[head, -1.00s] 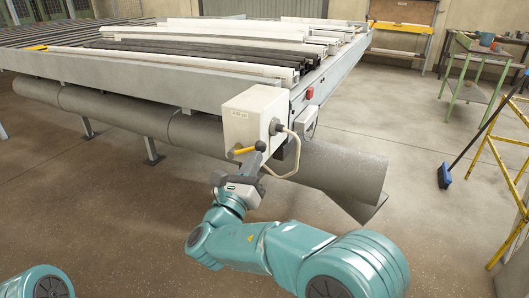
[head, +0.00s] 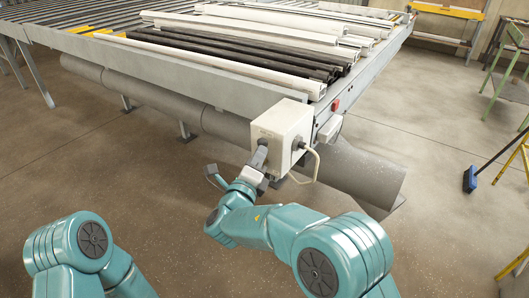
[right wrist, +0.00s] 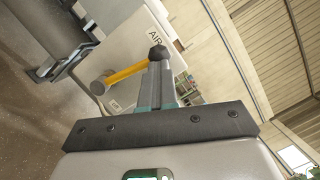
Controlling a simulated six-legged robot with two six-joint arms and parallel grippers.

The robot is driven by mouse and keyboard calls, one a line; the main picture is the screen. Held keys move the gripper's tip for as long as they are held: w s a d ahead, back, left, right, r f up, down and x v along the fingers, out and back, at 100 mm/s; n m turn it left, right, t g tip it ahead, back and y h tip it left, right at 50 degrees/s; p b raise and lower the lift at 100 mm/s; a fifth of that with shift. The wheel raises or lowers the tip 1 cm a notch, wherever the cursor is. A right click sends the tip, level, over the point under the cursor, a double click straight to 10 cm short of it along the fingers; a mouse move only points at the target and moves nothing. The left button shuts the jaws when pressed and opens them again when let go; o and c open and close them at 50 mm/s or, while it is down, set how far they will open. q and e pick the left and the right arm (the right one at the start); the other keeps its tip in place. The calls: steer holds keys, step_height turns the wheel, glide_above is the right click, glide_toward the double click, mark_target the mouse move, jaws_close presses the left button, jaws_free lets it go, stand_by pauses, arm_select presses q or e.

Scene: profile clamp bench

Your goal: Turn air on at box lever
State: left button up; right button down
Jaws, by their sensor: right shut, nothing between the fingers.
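The white air box (head: 281,124) hangs at the near corner of the bench. In the right wrist view, the box (right wrist: 117,22) shows the letters AIR. Its lever (right wrist: 124,73) is a yellow bar with a black hub at one end. My right gripper (head: 261,157) is at the front face of the box and hides the lever in the head view. In the right wrist view, the right gripper's fingers (right wrist: 157,76) are shut and empty, their tips overlapping the black hub. I cannot tell whether they touch. My left gripper is out of view.
The bench (head: 195,80) carries white and black profiles (head: 225,50). A thick grey pipe (head: 365,172) runs below it. A pale cable loops beside the box. A blue broom (head: 470,179) and yellow stand are at right. The floor in front is clear.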

steer(key=shift+w+a+r, duration=0.25)
steer(key=shift+w, duration=0.05)
steer(key=shift+w+a+p, duration=0.1)
steer(key=shift+a+p, duration=0.1)
steer(key=shift+p, duration=0.1)
steer(key=shift+f, duration=0.2)
stand_by(0.4)
